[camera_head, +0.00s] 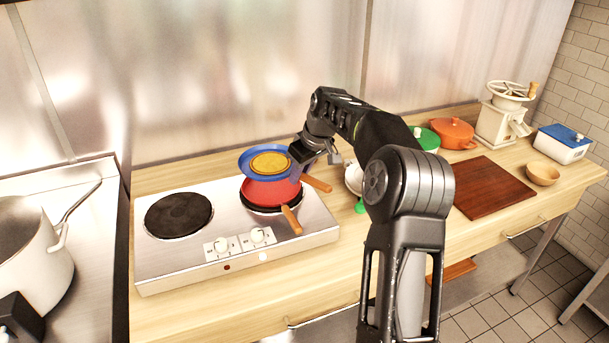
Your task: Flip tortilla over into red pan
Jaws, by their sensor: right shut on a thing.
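A blue pan (248,172) with a flat golden-brown tortilla (271,162) lying in it is over the rear part of the red pan (262,190). The blue pan looks about level. The red pan sits on the right burner of the hotplate, its wooden handle pointing to the front right; its inside is mostly hidden by the blue pan. My right gripper (303,158) is at the right side of the blue pan, shut on it near its wooden handle. The fingertips are small and partly hidden. My left gripper does not show.
The steel hotplate (160,265) has an empty left burner (179,214). A large pot (45,260) stands at far left. Right of my arm are a green lid (427,139), an orange pot (453,134), a cutting board (492,187), a wooden bowl (542,174) and a grinder (500,118).

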